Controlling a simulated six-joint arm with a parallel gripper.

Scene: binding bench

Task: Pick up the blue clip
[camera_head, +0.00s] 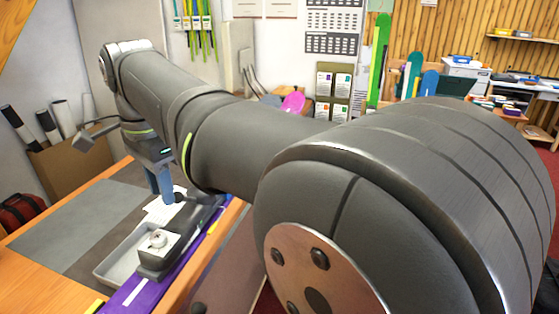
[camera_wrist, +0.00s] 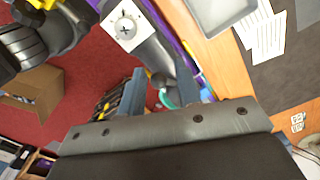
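I cannot make out a blue clip for certain in either view. A small blue patch (camera_wrist: 207,94) shows beside the right finger in the wrist view, too little to name. My gripper (camera_wrist: 160,82) shows two blue-grey fingers set apart, with a gap between them. A dark grey bench part and bits of yellow and teal show through the gap; I see nothing clamped. In the head view my gripper (camera_head: 163,190) points down over the bench, close to the far end of the dark vise (camera_head: 205,212). My arm hides much of the bench's right side.
A grey tray (camera_head: 112,268) stands left of the vise, and a purple ski (camera_head: 150,291) runs along the bench edge. A cardboard box (camera_wrist: 32,88) stands on the red floor. The grey mat (camera_head: 75,222) looks mostly clear.

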